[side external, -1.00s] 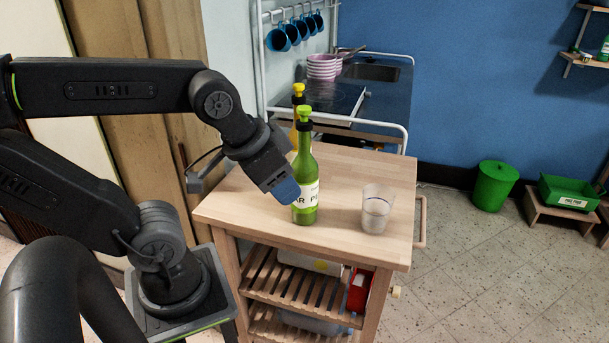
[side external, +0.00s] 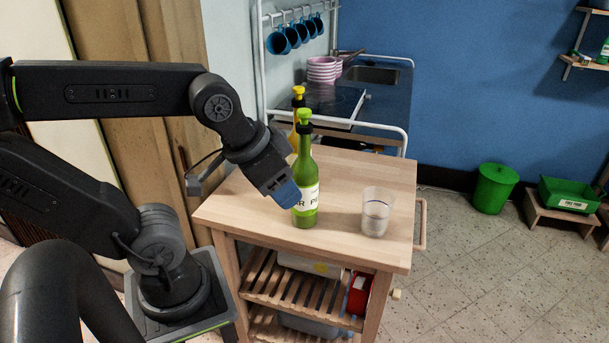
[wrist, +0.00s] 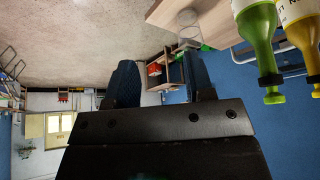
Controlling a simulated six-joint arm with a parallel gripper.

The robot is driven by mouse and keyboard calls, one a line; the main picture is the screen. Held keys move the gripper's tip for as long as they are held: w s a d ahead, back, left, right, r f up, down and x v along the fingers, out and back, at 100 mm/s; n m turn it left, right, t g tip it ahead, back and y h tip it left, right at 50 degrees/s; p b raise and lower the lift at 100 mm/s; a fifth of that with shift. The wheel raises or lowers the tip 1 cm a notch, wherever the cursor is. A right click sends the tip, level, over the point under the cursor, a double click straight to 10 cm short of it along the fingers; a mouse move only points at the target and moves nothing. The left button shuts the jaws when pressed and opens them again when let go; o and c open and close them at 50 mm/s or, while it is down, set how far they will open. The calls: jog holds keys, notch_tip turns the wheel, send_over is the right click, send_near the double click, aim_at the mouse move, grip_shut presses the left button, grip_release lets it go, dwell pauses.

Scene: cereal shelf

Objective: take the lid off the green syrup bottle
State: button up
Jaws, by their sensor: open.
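The green syrup bottle (side external: 305,165) stands upright on the wooden trolley top, with a dark collar and a bright green lid (side external: 305,115) on it. In the wrist view the bottle (wrist: 258,28) appears upside down at the upper right, its lid (wrist: 273,97) pointing down. My gripper (side external: 287,196), with blue fingertips, is left of the bottle at label height, well below the lid, and overlaps the label's left edge in the side view. I cannot tell whether it touches. In the wrist view my gripper (wrist: 160,82) is open, with nothing between its fingers.
A yellow bottle (side external: 298,92) stands close behind the green one, mostly hidden by it. A clear glass (side external: 377,212) stands to the right on the trolley top (side external: 250,208). The trolley's right rear is clear. A stove and pink bowls (side external: 322,69) are behind.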

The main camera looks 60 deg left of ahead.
jog(key=o, duration=0.4)
jog(key=n+g+y, duration=0.2)
jog(key=n+y, duration=0.3)
jog(key=n, duration=0.6)
send_near(304, 110)
jog(key=x, duration=0.6)
jog(key=shift+s+d+f, duration=0.1)
jog(key=shift+s+f, duration=0.1)
jog(key=shift+f, duration=0.2)
jog(key=shift+w+a+r+x, duration=0.1)
jog(key=shift+w+x, duration=0.05)
jog(key=shift+x, duration=1.25)
jog(key=shift+w+a+r+x, duration=0.1)
jog(key=shift+a+x, duration=0.05)
jog(key=shift+x, duration=1.2)
